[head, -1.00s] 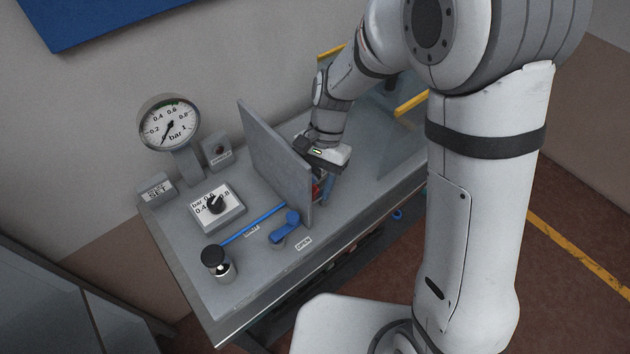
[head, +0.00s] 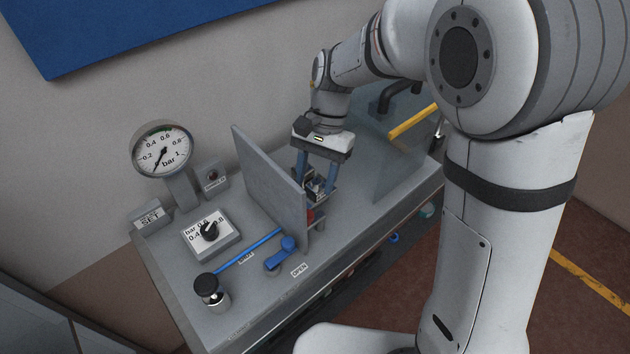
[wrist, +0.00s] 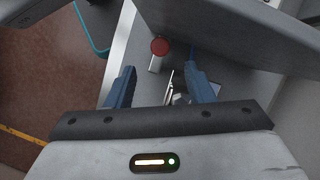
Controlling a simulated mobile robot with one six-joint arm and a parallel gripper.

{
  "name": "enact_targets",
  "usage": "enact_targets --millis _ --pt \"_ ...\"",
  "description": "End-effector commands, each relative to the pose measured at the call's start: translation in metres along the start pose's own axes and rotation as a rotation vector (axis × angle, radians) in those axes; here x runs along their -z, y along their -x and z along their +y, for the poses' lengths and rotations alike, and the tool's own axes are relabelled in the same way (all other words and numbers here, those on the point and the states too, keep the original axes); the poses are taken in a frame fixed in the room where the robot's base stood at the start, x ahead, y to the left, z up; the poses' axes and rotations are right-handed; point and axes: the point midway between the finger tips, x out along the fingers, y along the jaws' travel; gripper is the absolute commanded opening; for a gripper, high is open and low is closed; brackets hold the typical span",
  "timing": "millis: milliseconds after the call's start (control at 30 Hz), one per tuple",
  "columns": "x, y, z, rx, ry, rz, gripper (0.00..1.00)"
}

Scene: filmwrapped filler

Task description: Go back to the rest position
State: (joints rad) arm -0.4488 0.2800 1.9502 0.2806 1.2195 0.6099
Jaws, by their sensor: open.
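My gripper (head: 318,172) is open, with its two blue fingers pointing down just right of the upright grey panel (head: 268,178) on the bench. In the wrist view the fingers (wrist: 158,88) are spread apart. A small metal fixture shows between and behind them, partly hidden by my gripper body. A red round knob (wrist: 160,46) stands just ahead of the fingers, beside the panel. In the head view only a bit of red shows at the panel's lower right edge. I cannot tell whether the fingers touch the fixture.
Left of the panel are a gauge (head: 163,150), a dial box (head: 210,235), a blue lever (head: 281,254) and a black-topped knob (head: 209,290). A clear sheet (head: 395,165) and yellow bar (head: 412,122) stand to the right.

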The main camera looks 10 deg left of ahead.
Motion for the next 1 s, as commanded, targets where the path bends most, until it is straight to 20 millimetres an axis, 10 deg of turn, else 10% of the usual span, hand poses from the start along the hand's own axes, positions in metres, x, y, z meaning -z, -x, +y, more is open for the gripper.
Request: enact_targets --millis 467,1000 --pt "-0.001 0.01 0.014 0.018 0.014 0.031 0.48" --pt "-0.04 0.065 0.195 0.054 0.238 0.524 0.48"
